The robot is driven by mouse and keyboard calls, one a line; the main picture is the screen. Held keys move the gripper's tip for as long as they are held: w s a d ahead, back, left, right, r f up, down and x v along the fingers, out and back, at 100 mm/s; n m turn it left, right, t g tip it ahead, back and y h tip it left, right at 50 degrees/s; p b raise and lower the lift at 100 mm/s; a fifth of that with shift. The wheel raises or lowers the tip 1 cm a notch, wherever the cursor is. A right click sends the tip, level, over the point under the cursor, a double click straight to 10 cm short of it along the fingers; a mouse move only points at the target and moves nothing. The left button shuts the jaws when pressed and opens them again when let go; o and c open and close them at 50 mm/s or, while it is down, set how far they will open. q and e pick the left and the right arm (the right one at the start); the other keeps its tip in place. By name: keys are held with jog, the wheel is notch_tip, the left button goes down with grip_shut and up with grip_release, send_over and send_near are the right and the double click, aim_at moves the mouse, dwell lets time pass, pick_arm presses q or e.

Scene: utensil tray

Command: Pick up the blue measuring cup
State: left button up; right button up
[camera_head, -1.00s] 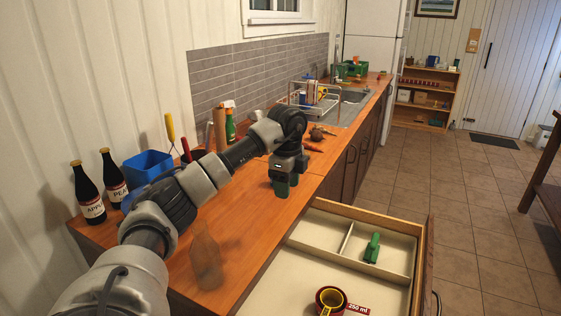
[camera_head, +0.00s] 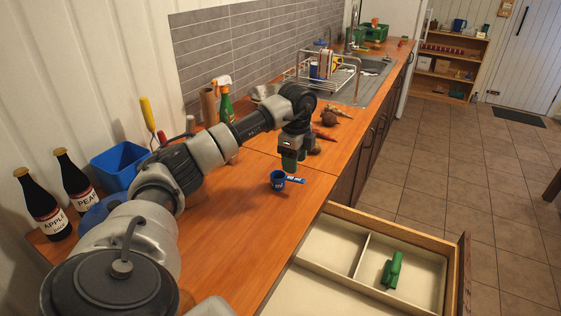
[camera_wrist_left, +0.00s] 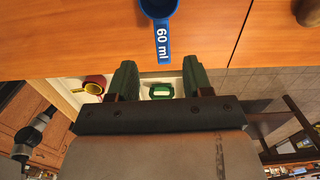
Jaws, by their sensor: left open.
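The blue measuring cup (camera_head: 278,180) stands on the wooden counter near its front edge, its handle pointing right in the head view. In the left wrist view the cup (camera_wrist_left: 159,8) is at the top, partly cut off, with its handle marked "60 ml" pointing down toward the fingers. My left gripper (camera_head: 292,161) is just above and behind the cup in the head view, apart from it. In the left wrist view its green fingers (camera_wrist_left: 160,80) are spread and empty. My right gripper is not in view.
An open drawer (camera_head: 452,253) below the counter holds a green object (camera_head: 392,269) in a compartment. Bottles (camera_head: 44,205) and a blue bin (camera_head: 120,166) stand against the wall. Brown items (camera_head: 329,119) lie beyond my gripper. The counter's front middle is clear.

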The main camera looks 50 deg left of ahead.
aim_at(294, 178)
pick_arm(q)
jog(key=shift+w+a+f+p, duration=0.1)
jog(key=shift+f+p, duration=0.25)
jog(key=shift+f, duration=1.15)
jog(key=shift+w+a+f+p, duration=0.1)
jog(key=shift+f+p, duration=0.2)
jog(key=shift+f, duration=1.2)
grip_shut()
